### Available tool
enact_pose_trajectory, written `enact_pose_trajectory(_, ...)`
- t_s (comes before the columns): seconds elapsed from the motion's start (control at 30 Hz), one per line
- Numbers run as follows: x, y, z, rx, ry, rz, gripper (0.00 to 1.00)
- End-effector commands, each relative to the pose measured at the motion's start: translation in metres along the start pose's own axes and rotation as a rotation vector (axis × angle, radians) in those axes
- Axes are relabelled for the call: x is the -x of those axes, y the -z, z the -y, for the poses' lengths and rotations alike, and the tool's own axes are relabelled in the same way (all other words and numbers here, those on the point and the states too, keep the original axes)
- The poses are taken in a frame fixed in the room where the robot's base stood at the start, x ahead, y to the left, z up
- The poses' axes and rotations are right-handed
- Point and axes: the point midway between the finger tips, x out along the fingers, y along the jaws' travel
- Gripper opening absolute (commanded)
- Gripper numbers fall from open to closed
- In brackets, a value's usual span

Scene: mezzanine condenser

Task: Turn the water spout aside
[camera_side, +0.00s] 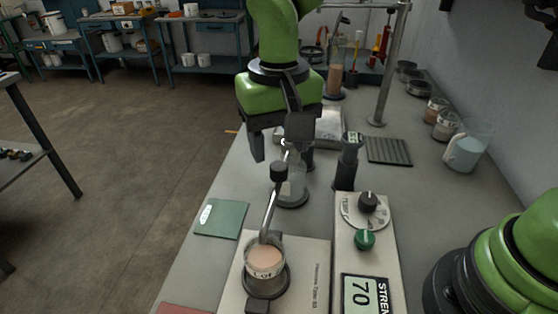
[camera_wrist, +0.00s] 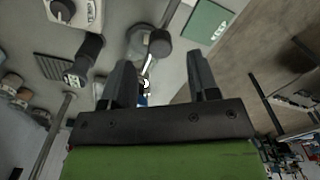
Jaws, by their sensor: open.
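A thin metal rod (camera_side: 269,213) rises at a tilt beside a cup and carries a black knob (camera_side: 278,172); I take it to be the water spout, but cannot be sure. A thin bright piece with a white end (camera_side: 284,143) shows past the knob, between my fingers in the picture. My gripper (camera_side: 281,156) points down, open, above and behind the knob. In the wrist view the black knob (camera_wrist: 160,43) lies just beyond the open fingertips, and the bright piece (camera_wrist: 148,66) shows between the fingers (camera_wrist: 161,66). I see no clear contact.
A cup of pinkish matter (camera_side: 266,262) stands on the pale unit (camera_side: 308,285) in front. A dial panel (camera_side: 381,245) and a dark upright device (camera_side: 347,163) are to the right. A green pad (camera_side: 221,218) lies left.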

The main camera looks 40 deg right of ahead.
Motion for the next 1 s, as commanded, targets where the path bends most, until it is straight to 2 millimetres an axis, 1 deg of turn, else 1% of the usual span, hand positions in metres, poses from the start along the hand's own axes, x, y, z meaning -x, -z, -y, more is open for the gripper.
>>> enact_pose_trajectory(0.03, -0.01, -0.001, -0.001, 0.0, -0.003, 0.004, 0.55)
enact_pose_trajectory(0.1, -0.021, -0.001, -0.001, -0.001, -0.002, 0.003, 0.55)
enact_pose_trajectory(0.23, -0.035, 0.0, 0.0, 0.0, -0.001, 0.002, 0.55)
enact_pose_trajectory(0.37, -0.041, 0.0, 0.0, -0.001, 0.001, 0.0, 0.55)
enact_pose_trajectory(0.6, -0.042, 0.0, 0.0, -0.001, 0.002, -0.001, 0.55)
enact_pose_trajectory(0.63, -0.042, 0.0, 0.0, -0.001, 0.002, -0.001, 0.5)
enact_pose_trajectory(0.67, -0.042, 0.0, 0.0, -0.001, 0.002, -0.001, 0.43)
enact_pose_trajectory(0.7, -0.042, 0.0, 0.0, 0.0, 0.002, -0.001, 0.34)
enact_pose_trajectory(0.77, -0.041, 0.0, 0.0, 0.0, 0.002, -0.001, 0.2)
enact_pose_trajectory(0.8, -0.041, 0.0, 0.0, 0.0, 0.002, -0.001, 0.11)
enact_pose_trajectory(0.83, -0.041, 0.0, 0.0, 0.0, 0.002, -0.001, 0.04)
enact_pose_trajectory(0.87, -0.041, 0.0, 0.0, 0.0, 0.002, -0.001, 0.0)
enact_pose_trajectory(1.0, -0.041, 0.0, 0.0, -0.002, 0.002, -0.001, 0.0)
